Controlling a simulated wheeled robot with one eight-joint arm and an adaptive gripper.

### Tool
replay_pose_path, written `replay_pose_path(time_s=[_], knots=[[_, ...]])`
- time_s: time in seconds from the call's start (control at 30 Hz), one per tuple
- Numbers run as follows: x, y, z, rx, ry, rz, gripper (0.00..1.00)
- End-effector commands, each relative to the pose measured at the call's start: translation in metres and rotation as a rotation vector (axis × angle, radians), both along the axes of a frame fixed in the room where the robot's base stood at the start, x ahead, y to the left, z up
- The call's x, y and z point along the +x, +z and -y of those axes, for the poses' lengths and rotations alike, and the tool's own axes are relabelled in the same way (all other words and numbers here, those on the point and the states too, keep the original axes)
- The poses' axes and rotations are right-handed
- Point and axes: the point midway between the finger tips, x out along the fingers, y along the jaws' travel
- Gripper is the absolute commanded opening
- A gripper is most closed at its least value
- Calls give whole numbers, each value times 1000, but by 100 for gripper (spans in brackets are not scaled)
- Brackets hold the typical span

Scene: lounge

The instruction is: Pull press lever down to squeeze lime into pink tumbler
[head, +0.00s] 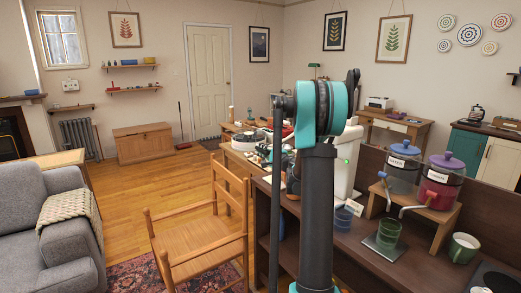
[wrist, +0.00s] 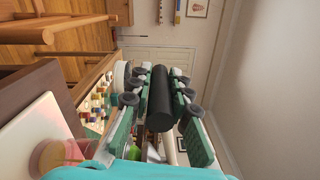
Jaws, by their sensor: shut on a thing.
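My gripper (wrist: 158,100) shows in the wrist view with its green-padded fingers closed around a thick black cylindrical grip (wrist: 163,92), which looks like the press lever's handle. In the head view my arm hides the gripper and the lever. A pale surface (wrist: 30,128) fills the lower left of the wrist view. A translucent pink shape (wrist: 62,150) lies over it, partly covered by my teal wrist part; it may be the pink tumbler, but I cannot tell. The lime is not visible.
Right of my arm in the head view are a white machine (head: 351,160), a blue glass (head: 343,217), a green glass (head: 388,232), two lidded dispensers (head: 440,182) on a wooden stand and a green mug (head: 463,248). A wooden chair (head: 198,225) stands left.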

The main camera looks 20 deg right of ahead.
Motion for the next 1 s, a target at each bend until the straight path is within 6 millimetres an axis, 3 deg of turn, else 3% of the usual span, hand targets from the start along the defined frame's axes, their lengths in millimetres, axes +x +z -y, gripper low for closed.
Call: replay_pose_path(time_s=[0.23, 0.27, 0.4, 0.77, 1.0], knots=[[-1, -4, 2, -10, -5, -5, 0], [-1, -5, 2, -10, -6, -5, 22], [-1, -4, 2, -8, -5, -5, 39], [-4, -2, 3, -5, -3, -3, 39], [-38, -2, 16, -6, -6, -4, 39]])
